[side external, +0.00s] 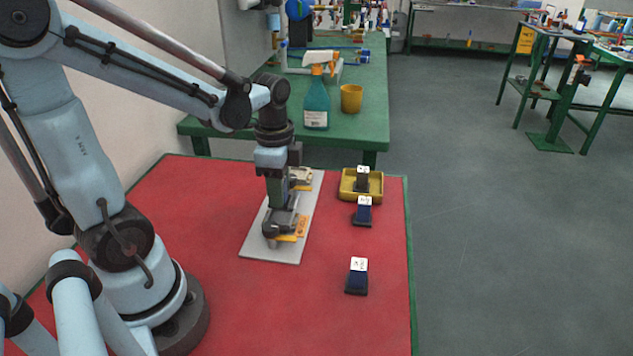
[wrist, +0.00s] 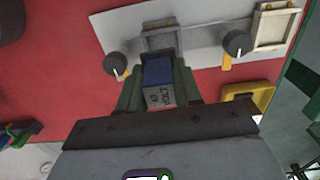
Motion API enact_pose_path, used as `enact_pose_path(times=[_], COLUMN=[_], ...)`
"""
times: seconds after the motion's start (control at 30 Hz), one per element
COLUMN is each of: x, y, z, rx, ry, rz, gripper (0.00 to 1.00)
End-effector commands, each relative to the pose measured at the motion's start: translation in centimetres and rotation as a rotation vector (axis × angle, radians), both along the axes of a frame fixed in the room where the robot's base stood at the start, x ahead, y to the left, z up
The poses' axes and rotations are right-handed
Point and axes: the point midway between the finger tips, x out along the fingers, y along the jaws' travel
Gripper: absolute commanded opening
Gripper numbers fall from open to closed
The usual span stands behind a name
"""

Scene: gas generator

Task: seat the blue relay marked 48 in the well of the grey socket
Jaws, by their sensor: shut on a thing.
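My gripper (wrist: 158,84) is shut on the blue relay (wrist: 157,72), whose pale end face reads 48 VOLT in the wrist view. The grey socket (wrist: 160,40) shows just beyond the relay's blue end, on a light grey plate (wrist: 200,28). I cannot tell whether the relay touches the socket or is above it; the relay hides part of the well. In the side view my gripper (side external: 278,195) points down over the middle of the plate (side external: 262,245), and hides the socket and most of the relay.
Black knobs (wrist: 115,63) (wrist: 237,42) with yellow tags flank the socket. Two dark blue relays with white labels (side external: 362,212) (side external: 357,278) stand on the red mat to the right. A yellow tray (side external: 375,188) holds a dark relay (side external: 362,180). The mat's front right is clear.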

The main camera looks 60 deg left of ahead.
Motion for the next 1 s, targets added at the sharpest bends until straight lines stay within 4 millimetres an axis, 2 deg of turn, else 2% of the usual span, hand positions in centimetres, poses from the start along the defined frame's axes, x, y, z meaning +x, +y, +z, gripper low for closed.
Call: enact_pose_path(times=[0.23,0.53,1.0], x=[0.2,0.2,0.1], y=[0.7,0.7,0.7], z=[-1.1,-4.1,-4.7], rx=[0.0,-0.001,-0.001], ry=[0.0,-0.002,-0.001], rz=[-0.001,-0.001,-0.001], gripper=[0.02,0.02,0.02])
